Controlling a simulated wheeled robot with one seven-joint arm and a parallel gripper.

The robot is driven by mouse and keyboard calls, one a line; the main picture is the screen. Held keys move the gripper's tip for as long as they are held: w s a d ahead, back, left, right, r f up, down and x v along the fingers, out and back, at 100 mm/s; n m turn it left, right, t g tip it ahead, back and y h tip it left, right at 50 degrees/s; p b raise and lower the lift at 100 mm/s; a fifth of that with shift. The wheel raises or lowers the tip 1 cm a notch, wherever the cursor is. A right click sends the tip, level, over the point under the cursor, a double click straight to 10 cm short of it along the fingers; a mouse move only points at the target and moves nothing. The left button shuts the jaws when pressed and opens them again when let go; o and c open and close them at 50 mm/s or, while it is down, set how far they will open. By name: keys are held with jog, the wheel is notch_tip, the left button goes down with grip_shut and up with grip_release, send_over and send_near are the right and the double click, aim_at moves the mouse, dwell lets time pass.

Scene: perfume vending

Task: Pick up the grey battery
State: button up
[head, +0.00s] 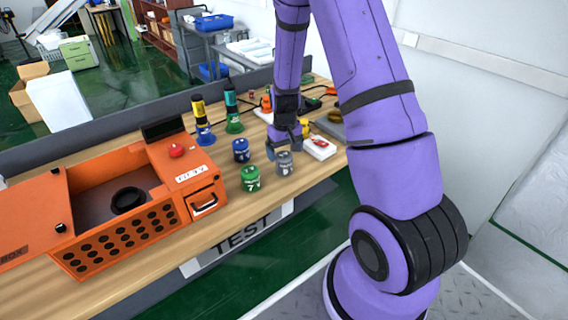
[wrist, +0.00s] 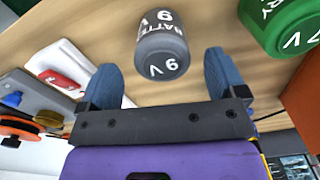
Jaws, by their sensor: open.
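The grey battery (head: 284,163) stands on the wooden table, between the green battery and a white box. In the wrist view the grey battery (wrist: 162,45) shows its "9 V" lettering, just beyond the fingertips and roughly between them. My gripper (head: 285,146) is right at the grey battery in the head view. In the wrist view my gripper (wrist: 163,75) has its two blue fingers spread apart with nothing between them. Whether a finger touches the battery cannot be told.
A green battery (head: 250,179) and a blue battery (head: 241,150) stand left of the grey one. A white box with a red item (head: 319,147) lies to the right. An orange test box (head: 130,215) fills the table's left part. Yellow (head: 200,115) and green-based (head: 232,108) testers stand behind.

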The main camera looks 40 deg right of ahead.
jog(key=shift+w+a+f, duration=0.1)
jog(key=shift+w+f, duration=0.05)
jog(key=shift+f, duration=2.5)
jog(key=c, duration=1.2)
